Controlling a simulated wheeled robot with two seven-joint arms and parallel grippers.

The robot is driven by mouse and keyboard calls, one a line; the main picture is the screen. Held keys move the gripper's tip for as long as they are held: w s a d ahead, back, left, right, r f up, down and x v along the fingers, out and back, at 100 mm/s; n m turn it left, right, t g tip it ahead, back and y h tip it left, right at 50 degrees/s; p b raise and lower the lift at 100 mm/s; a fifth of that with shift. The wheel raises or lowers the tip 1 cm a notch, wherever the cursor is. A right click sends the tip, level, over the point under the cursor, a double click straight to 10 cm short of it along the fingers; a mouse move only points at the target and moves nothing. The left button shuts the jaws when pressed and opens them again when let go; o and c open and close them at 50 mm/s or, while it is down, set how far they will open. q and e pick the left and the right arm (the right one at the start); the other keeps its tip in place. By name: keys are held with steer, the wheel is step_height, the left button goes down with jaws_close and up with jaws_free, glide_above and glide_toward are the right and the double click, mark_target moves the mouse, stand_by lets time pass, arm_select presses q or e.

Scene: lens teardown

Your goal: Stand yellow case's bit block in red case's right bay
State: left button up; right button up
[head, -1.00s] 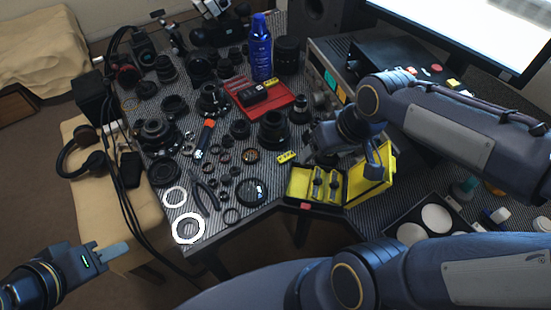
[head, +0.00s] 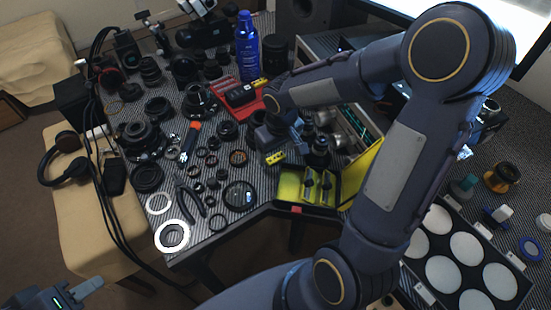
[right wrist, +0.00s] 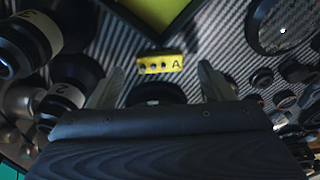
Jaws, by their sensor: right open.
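The yellow bit block (head: 275,157), a small bar, lies on the patterned tabletop behind the yellow case. In the right wrist view the block (right wrist: 160,64) shows a row of dark holes and a letter A. My right gripper (right wrist: 160,85) is open and empty, with the block ahead between its fingers, apart from them. In the head view the gripper (head: 284,138) is beside the block, its fingertips unclear. The open yellow case (head: 289,186) holds two cylindrical items. The red case (head: 252,107) holds black items; my arm partly hides its right side. My left gripper (head: 88,287) is low at left.
A blue bottle (head: 247,45) stands behind the red case. Lens parts and rings crowd the table left of the block. Dark lens barrels (head: 319,150) stand right of the block. A tray of white discs (head: 470,248) lies at right.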

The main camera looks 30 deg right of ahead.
steer(key=shift+w+f, duration=0.1)
steer(key=shift+f, duration=0.8)
steer(key=shift+c, duration=0.3)
steer(key=c, duration=1.1)
steer(key=shift+r, duration=0.1)
steer(key=shift+r, duration=0.1)
